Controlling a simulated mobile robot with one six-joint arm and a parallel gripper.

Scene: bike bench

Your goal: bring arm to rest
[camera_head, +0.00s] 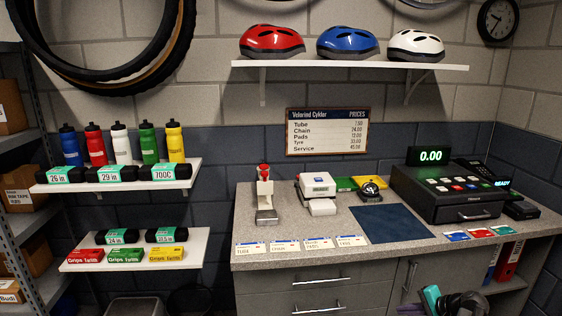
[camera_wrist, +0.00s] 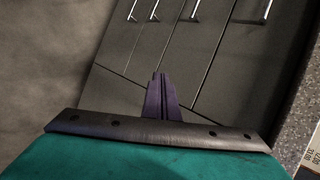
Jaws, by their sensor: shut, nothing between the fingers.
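My gripper (camera_wrist: 160,82) shows in the wrist view, its two dark fingers close together with nothing between them. It points at the grey drawer and cabinet fronts (camera_wrist: 140,65) with their metal handles, and I see no contact. In the head view part of my arm, teal and dark, shows at the bottom right, in front of the cabinet below the counter's front edge. The fingertips are not clear in that view.
The counter (camera_head: 400,256) holds a cash register (camera_head: 450,195), a blue mat (camera_head: 390,222), a card terminal (camera_head: 520,208) and several price cards. Shelves with bottles and boxes stand left. A helmet shelf (camera_head: 350,66) hangs above. A red binder (camera_head: 508,262) stands under the counter.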

